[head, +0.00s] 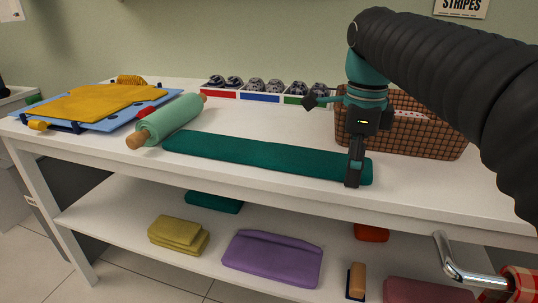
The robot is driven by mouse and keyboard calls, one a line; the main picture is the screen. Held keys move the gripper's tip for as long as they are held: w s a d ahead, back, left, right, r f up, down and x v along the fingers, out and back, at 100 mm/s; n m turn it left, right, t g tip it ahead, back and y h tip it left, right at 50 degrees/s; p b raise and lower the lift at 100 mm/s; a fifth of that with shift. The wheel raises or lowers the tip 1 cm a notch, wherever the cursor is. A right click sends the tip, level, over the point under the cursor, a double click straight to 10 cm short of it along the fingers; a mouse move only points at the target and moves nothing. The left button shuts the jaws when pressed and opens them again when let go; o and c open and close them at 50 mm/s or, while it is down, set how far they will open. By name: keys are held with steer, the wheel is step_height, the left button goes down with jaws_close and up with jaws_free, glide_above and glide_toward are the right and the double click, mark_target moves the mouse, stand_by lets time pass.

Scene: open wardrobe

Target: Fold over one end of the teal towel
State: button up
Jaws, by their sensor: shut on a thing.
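The teal towel (255,153) lies as a long flat strip along the front of the white table. Its left end is beside the rolling pin, and its right end is under my gripper (353,183). My gripper points down over the towel near that right end and is shut on the towel. The fingers hide a small part of the towel, and the exact grip on the cloth is too small to make out. The towel looks flat along its whole visible length.
A green rolling pin (172,120) lies left of the towel. Beyond it is a blue board (150,112) with yellow cloth (105,101). A wicker basket (425,140) stands behind my gripper. Trays (262,98) line the wall. A lower shelf (115,215) holds folded cloths.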

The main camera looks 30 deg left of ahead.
step_height(320, 180, up, 3)
steer(key=h+p, duration=0.1)
steer(key=p, duration=0.3)
steer(key=shift+a+f, duration=0.15)
steer(key=shift+f, duration=0.05)
steer(key=shift+r+h+p, duration=0.45)
steer(key=shift+r+h, duration=0.2)
steer(key=shift+h, duration=0.05)
steer(key=shift+t, duration=0.3)
steer(key=shift+a, duration=0.1)
steer(key=shift+s+a+r+h, duration=0.1)
steer(key=shift+a+r+h, duration=0.2)
steer(key=shift+r+h, duration=0.5)
steer(key=shift+s+a+r+h, duration=0.1)
steer(key=shift+a+r+h, duration=0.25)
steer(key=shift+r, duration=0.7)
steer(key=shift+d, duration=0.1)
